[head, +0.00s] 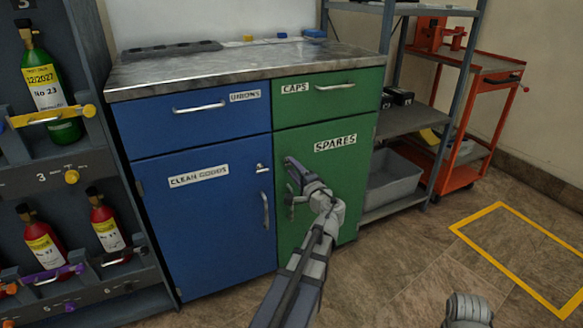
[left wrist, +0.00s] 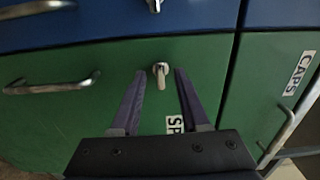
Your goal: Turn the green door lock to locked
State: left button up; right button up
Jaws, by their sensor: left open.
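The green door (head: 335,190), labelled SPARES, is closed on the cabinet's right side. Its lock (left wrist: 161,75) is a small metal knob with a lever that points towards the SPARES label, away from the blue door. In the head view the lock is hidden behind my left gripper (head: 290,164). In the left wrist view my left gripper (left wrist: 160,82) is open, with one finger on each side of the lock and a gap on both sides. I cannot tell whether the fingertips touch the door. My right gripper is not in view.
The blue door (head: 205,225) has its own lock (head: 263,169) close by on the left. The green door's handle (left wrist: 50,86) and the CAPS drawer handle (head: 335,86) stick out. A bottle rack (head: 75,180) stands left, a grey shelf (head: 410,120) right. Floor in front is open.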

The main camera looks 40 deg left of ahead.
pick_arm(q)
jog(key=v, duration=0.6)
jog(key=shift+d, duration=0.1)
dwell(0.3)
jog(key=s+d+f+g+h+p, duration=0.3)
jog(key=s+d+h+p, duration=0.15)
jog(key=d, duration=0.75)
jog(key=s+d+f+n+g+h+p, duration=0.15)
jog(key=s+d+f+h+p, duration=0.3)
jog(key=d, duration=0.85)
jog(key=s+d+f+g+h+p, duration=0.2)
jog(key=s+d+g+h+p, duration=0.25)
jog(key=d, duration=0.75)
notch_tip(320, 180, up, 38)
jog(key=s+d+h+p, duration=0.1)
jog(key=s+p, duration=0.1)
jog(key=p, duration=3.4)
jog(key=shift+s+d+f+t+p, duration=0.15)
jog(key=shift+s+d+t+p, duration=0.1)
jog(key=shift+s+t+p, duration=0.05)
